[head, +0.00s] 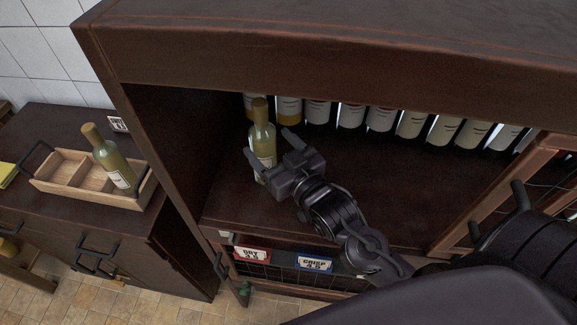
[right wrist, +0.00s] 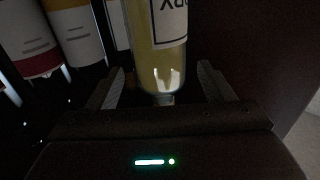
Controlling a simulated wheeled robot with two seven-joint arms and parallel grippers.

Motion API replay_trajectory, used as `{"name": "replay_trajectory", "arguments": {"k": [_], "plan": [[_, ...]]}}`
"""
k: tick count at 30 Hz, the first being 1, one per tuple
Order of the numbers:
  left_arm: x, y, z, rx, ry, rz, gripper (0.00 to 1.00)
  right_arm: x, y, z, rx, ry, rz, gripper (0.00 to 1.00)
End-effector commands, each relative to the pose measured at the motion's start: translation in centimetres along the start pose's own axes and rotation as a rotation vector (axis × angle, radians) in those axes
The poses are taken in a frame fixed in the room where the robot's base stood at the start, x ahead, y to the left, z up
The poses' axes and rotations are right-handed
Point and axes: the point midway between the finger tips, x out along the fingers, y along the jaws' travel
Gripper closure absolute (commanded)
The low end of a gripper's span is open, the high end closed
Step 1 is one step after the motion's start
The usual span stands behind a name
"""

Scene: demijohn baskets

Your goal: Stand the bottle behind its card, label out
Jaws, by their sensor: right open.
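A yellow-green bottle (head: 262,135) with a white label stands upright on the cabinet shelf, at its left end, in front of a back row of bottles. In the right wrist view the bottle (right wrist: 156,65) sits between the two fingers, with dark lettering on its label partly cut off. My right gripper (head: 268,153) is open around the lower bottle, and gaps show beside the glass. A red DRY card (head: 252,254) and a blue CRISP card (head: 314,264) are on the front below the shelf. My left gripper is out of view.
A similar bottle (head: 107,157) leans in a wooden divided carrier (head: 60,187) on the left counter, with a small card (head: 118,124) behind. Several bottles (head: 380,119) line the shelf back. The shelf middle (head: 365,170) is clear. The cabinet side wall is close left.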

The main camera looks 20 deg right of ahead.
Motion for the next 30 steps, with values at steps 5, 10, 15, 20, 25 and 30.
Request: {"name": "replay_trajectory", "arguments": {"k": [5,10,15,20,25,30], "plan": [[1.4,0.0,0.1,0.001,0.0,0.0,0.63,-3.5,-0.1,0.4,0.0,-0.003,-0.002,0.26],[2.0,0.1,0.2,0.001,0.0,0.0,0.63,-5.6,0.0,0.2,0.001,-0.002,0.0,0.26],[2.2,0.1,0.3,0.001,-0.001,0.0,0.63,-6.6,0.0,0.0,0.001,0.0,0.0,0.26],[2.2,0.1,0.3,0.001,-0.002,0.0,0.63,-6.8,0.0,-0.1,0.001,0.002,0.0,0.26],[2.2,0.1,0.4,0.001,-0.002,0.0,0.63,-6.8,0.0,-0.1,0.001,0.002,0.0,0.26],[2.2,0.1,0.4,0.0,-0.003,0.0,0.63,-6.8,0.0,-0.1,0.001,0.002,0.0,0.26]]}}
